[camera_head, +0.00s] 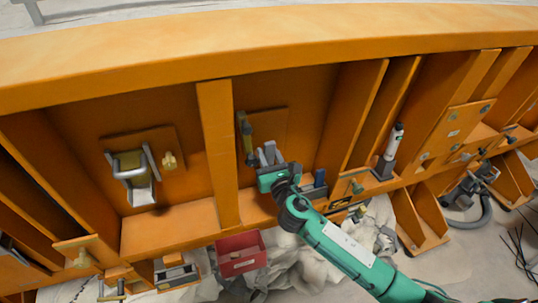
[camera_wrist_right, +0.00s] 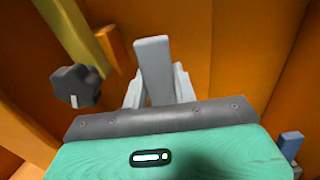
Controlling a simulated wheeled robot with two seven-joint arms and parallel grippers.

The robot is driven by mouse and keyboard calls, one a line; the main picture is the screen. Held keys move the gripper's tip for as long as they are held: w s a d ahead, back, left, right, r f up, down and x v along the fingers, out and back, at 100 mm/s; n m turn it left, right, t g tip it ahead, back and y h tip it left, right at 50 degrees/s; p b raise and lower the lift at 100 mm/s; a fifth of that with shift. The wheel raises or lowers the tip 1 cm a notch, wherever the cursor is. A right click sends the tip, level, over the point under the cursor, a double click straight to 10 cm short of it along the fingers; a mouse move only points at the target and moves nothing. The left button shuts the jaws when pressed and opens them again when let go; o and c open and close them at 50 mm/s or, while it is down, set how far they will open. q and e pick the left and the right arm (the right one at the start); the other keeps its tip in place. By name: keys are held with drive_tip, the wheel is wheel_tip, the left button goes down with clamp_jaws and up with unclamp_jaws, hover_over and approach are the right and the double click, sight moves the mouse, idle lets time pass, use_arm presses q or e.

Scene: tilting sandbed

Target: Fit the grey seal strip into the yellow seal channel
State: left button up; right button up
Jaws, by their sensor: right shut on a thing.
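My right gripper (camera_head: 268,152) is in front of an upright plate in the middle bay of the orange frame. In the right wrist view its light grey fingers (camera_wrist_right: 155,90) are shut on a pale grey bar (camera_wrist_right: 152,65), which looks like the seal strip. The bar points away from the wrist; its far end is clear of the yellow bar. A dull yellow upright bar (camera_head: 241,122), likely the seal channel, is just left of the gripper; it also shows at the upper left of the wrist view (camera_wrist_right: 78,38). My left gripper is not in view.
A dark knob (camera_wrist_right: 77,86) sits below the yellow bar, close to my right fingers. Orange ribs (camera_head: 218,150) flank the bay. A blue block (camera_head: 315,186) is at lower right. A latch (camera_head: 130,172) is in the left bay. A red bin (camera_head: 240,253) stands below.

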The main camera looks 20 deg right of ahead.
drive_tip(key=shift+w+f+b, duration=0.2)
drive_tip(key=shift+f+b, duration=0.9)
drive_tip(key=shift+f, duration=0.45)
drive_tip(key=o, duration=1.6)
